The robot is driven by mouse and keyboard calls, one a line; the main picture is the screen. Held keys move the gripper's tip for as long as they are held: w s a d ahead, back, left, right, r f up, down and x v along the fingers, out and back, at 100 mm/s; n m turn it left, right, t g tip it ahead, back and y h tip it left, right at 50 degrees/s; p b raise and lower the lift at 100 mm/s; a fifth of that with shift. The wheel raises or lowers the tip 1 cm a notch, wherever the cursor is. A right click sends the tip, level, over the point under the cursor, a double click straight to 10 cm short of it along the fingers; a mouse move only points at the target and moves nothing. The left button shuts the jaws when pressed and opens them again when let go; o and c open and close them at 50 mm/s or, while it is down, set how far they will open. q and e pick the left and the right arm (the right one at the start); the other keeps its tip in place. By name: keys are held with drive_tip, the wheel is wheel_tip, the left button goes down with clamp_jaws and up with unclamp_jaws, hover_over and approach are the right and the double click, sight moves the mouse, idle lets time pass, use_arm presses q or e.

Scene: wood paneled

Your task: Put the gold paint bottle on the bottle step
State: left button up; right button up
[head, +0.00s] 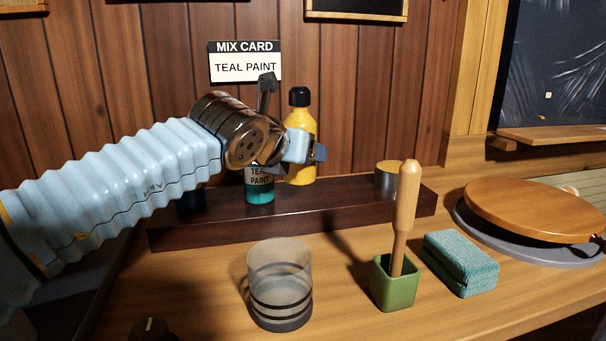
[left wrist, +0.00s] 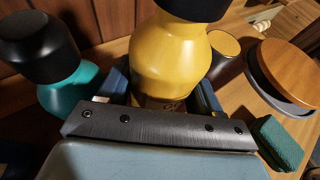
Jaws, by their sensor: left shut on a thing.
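The gold paint bottle (head: 301,118) is upright with a black cap, at the back of the counter. It also fills the middle of the left wrist view (left wrist: 170,58). My left gripper (head: 306,151) is shut on its body, one finger on each side. The bottle's base shows at the dark wooden bottle step (head: 330,208); whether it touches the step or hovers just over it, I cannot tell. A teal paint bottle (head: 260,194) stands on the step to its left, partly hidden by my gripper. My right gripper is not in view.
A short gold-topped cylinder (head: 388,180) stands on the step's right part. In front are a clear cup (head: 280,280), a green holder (head: 394,285) with a wooden-handled tool and a teal sponge (head: 461,262). A round wooden lid (head: 535,208) lies at right.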

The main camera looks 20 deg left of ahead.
sight(303, 171)
use_arm(q)
drive_tip(key=f, duration=0.1)
drive_tip(key=w+f, duration=0.1)
drive_tip(key=f, duration=0.1)
drive_tip(key=shift+w+d+f+b, duration=0.1)
drive_tip(key=shift+d+f+b, duration=0.1)
drive_tip(key=shift+b, duration=0.2)
drive_tip(key=shift+f, duration=0.5)
drive_tip(key=o, duration=1)
drive_tip(key=shift+f, duration=0.15)
drive_tip(key=shift+s+r, duration=0.2)
drive_tip(key=shift+r, duration=0.05)
drive_tip(key=v, duration=1.1)
drive_tip(key=shift+s+r, duration=0.15)
drive_tip(key=shift+s, duration=0.2)
